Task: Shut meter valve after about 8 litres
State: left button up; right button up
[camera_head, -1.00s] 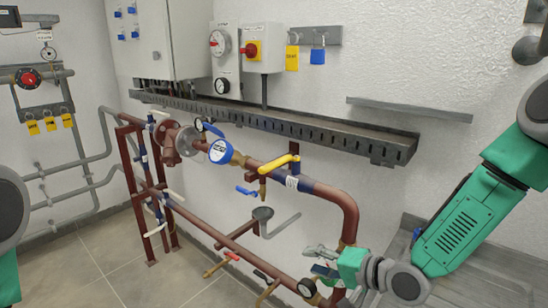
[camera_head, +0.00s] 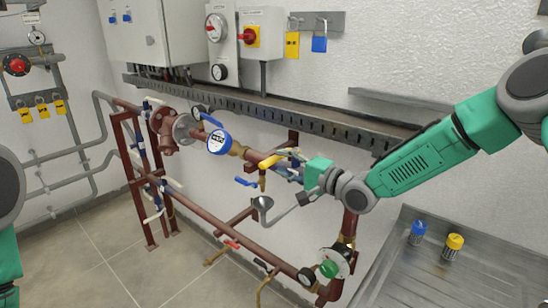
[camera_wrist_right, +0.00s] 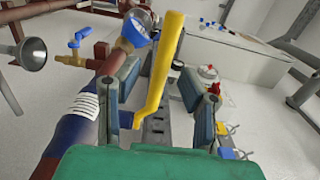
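The yellow valve lever (camera_head: 270,161) sits on the brown pipe just right of the blue-rimmed meter (camera_head: 219,141). My right gripper (camera_head: 288,162) is at this lever, coming from the right. In the right wrist view the yellow lever (camera_wrist_right: 164,70) stands between the two spread fingers of my right gripper (camera_wrist_right: 158,88), with gaps beside it; I see no firm grip. The meter (camera_wrist_right: 138,27) shows behind the left finger, its reading too small to make out. Only part of my left arm shows at the left edge; its gripper is out of view.
A small blue-handled tap (camera_head: 247,182) and a grey funnel (camera_head: 262,203) are below the pipe. A slotted cable tray (camera_head: 300,122) runs above. A green-knobbed fitting (camera_head: 329,268) is lower right. A grey bench (camera_head: 400,265) holds a blue and a yellow item.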

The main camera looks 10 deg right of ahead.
aim_at(279, 161)
jog(key=shift+x, duration=1.15)
jog(key=shift+w+a, duration=0.2)
jog(key=shift+w, duration=0.15)
